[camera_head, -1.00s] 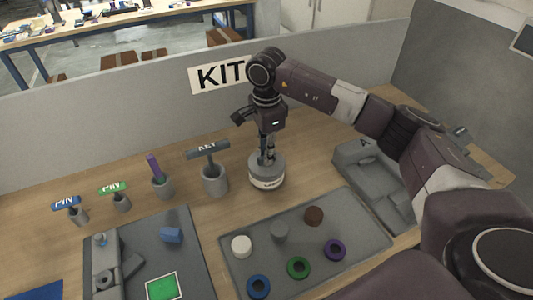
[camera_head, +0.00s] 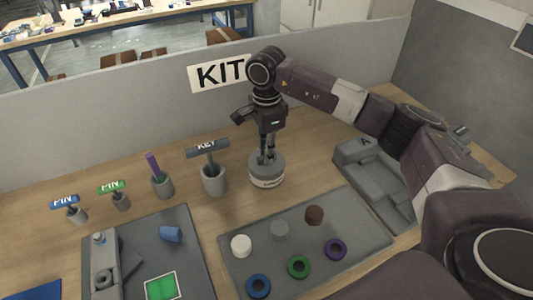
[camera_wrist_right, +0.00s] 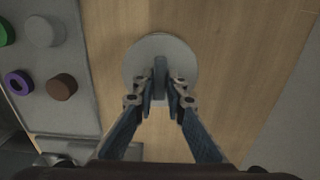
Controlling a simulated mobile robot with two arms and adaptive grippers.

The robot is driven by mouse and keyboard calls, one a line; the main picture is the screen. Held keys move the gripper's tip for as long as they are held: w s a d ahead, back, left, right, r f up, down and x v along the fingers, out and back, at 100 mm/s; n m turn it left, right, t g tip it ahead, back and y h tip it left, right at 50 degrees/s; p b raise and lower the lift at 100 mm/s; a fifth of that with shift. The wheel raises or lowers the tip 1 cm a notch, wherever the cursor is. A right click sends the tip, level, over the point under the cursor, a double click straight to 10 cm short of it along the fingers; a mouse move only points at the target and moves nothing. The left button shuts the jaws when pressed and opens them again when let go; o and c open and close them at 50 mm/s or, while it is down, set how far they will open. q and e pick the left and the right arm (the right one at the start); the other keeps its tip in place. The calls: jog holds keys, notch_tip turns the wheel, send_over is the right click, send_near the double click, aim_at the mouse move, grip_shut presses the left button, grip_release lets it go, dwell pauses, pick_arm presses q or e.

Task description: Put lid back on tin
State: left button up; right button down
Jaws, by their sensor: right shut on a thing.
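The tin (camera_head: 267,182) is a short grey cylinder with a pale lettered band, upright on the wooden table below the KIT sign. Its round grey lid (camera_head: 258,161) is at the tin's top; I cannot tell whether it is fully seated. In the right wrist view the lid (camera_wrist_right: 139,54) is a pale grey disc with an upright handle (camera_wrist_right: 160,75). My right gripper (camera_head: 267,157) points straight down over it, with its fingers shut on the handle; it also shows in the wrist view (camera_wrist_right: 160,88). My left gripper is out of view.
A grey tray (camera_head: 350,219) with coloured rings and pegs lies in front. Left of the tin stand the KEY holder (camera_head: 213,180) and a cup with a purple stick (camera_head: 161,184). A grey stepped block (camera_head: 372,175) is at right; a partition (camera_head: 120,125) stands behind.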

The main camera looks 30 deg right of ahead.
dwell(0.3)
jog(key=c, duration=1.9)
grip_release()
jog(key=shift+o, duration=0.4)
jog(key=o, duration=0.4)
jog(key=shift+r, duration=0.1)
jog(key=shift+r+p, duration=2.05)
jog(key=shift+r, duration=1.35)
